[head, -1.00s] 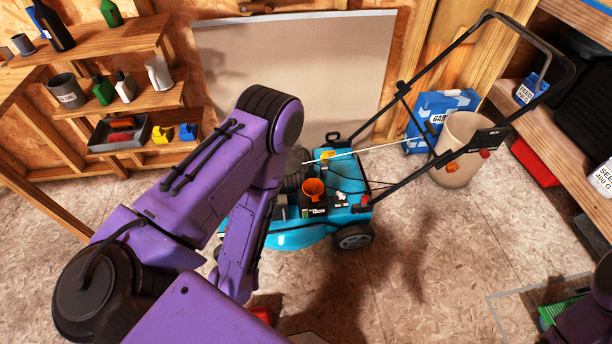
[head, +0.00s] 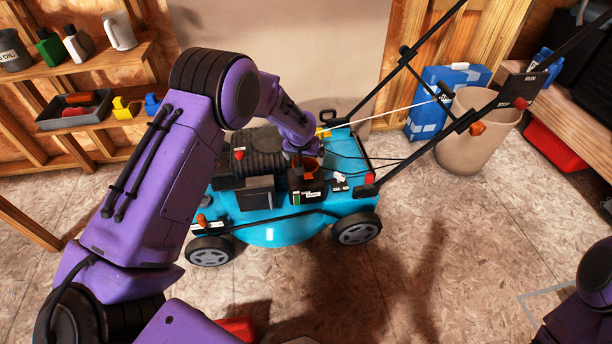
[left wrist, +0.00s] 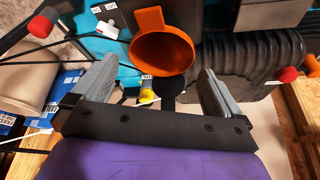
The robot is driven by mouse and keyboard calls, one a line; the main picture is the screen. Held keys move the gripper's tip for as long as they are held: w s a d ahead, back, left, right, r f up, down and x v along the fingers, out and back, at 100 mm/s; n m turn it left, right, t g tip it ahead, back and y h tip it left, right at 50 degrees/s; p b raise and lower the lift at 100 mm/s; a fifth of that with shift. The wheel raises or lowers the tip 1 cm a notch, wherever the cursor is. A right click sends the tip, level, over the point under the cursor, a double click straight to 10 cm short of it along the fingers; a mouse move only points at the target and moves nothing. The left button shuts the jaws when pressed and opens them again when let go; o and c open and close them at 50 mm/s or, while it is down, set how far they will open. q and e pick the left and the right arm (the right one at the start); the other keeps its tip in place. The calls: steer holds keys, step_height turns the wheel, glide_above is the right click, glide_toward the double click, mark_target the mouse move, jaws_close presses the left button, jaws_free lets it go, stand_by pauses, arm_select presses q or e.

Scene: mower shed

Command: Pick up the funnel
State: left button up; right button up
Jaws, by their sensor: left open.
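The orange funnel (head: 309,163) sits on top of the blue mower (head: 285,232), mostly hidden behind my left gripper in the head view. In the left wrist view the funnel (left wrist: 162,52) shows its round open mouth and a tab on the rim at upper left. My left gripper (left wrist: 156,78) is open and empty, its two grey fingers spread to either side of the funnel's lower side. The funnel lies beyond the fingertips in that picture, and I cannot tell the depth between them. My right gripper is out of view.
The mower's black ribbed engine (head: 262,153) is close beside the funnel. The mower handle rises to the right, past a beige bin (head: 472,150) and a blue bag (head: 432,115). Shelves with bottles and a grey tray (head: 73,110) stand left.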

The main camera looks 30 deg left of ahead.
mark_target(307, 165)
arm_select(q)
steer(key=b+x, duration=0.3)
steer(key=x, duration=0.4)
steer(key=shift+w+a, duration=0.2)
steer(key=shift+w, duration=0.05)
steer(key=shift+r, duration=0.1)
steer(key=c, duration=0.7)
